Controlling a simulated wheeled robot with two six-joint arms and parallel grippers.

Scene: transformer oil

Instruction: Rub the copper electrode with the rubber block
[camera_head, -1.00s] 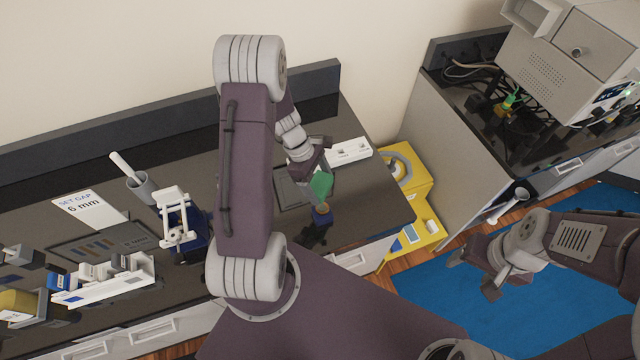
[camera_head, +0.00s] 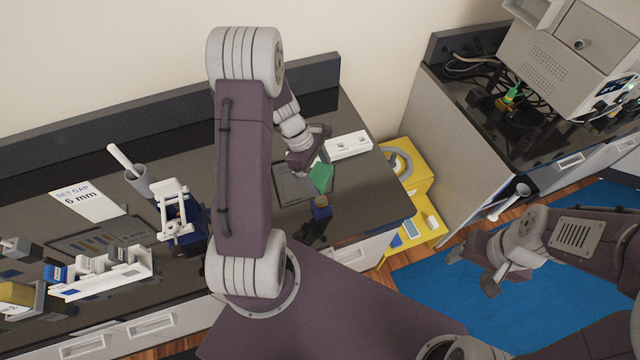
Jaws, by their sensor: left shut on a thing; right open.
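My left gripper (camera_head: 318,153) reaches over the dark bench and is shut on a green block (camera_head: 322,177), which I take to be the rubber block. Directly below the block, a small blue holder with a brownish top (camera_head: 321,208) stands near the bench's front edge. The brownish top may be the copper electrode; it is too small to be sure. The block's lower end is at or just above it, and I cannot tell whether they touch. My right gripper (camera_head: 475,270) is open and empty over the blue floor mat at the right.
A white block (camera_head: 348,146) lies behind my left gripper. At the left are a white-and-blue stand (camera_head: 177,210), a grey cup (camera_head: 138,180), a "SET GAP 6 mm" card (camera_head: 88,200) and a white rack (camera_head: 105,272).

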